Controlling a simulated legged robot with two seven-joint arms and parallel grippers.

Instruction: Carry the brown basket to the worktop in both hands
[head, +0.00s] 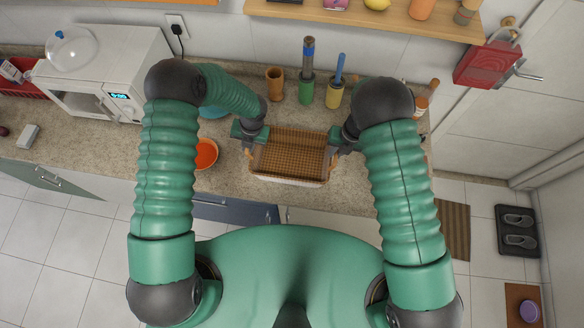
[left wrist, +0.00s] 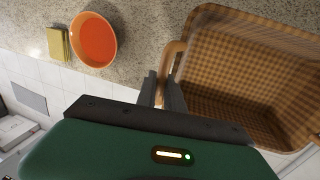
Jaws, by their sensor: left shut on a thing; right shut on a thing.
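The brown basket (head: 291,154) is a woven, open-topped box in front of me, over the front part of the worktop (head: 230,180) in the head view. I cannot tell whether it touches the worktop. My left gripper (head: 250,146) is at its left side, and in the left wrist view its fingers (left wrist: 162,92) are shut on the basket's handle (left wrist: 168,62). The basket's inside (left wrist: 240,80) looks empty there. My right gripper (head: 334,151) is at the basket's right side, shut on that side's handle; its fingertips are partly hidden.
An orange bowl (head: 205,153) stands left of the basket, with a yellow sponge (left wrist: 57,44) beside it. Behind the basket stand a brown cup (head: 274,82), a green holder (head: 306,92) and a yellow holder (head: 334,95). A white microwave (head: 105,75) stands at the left.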

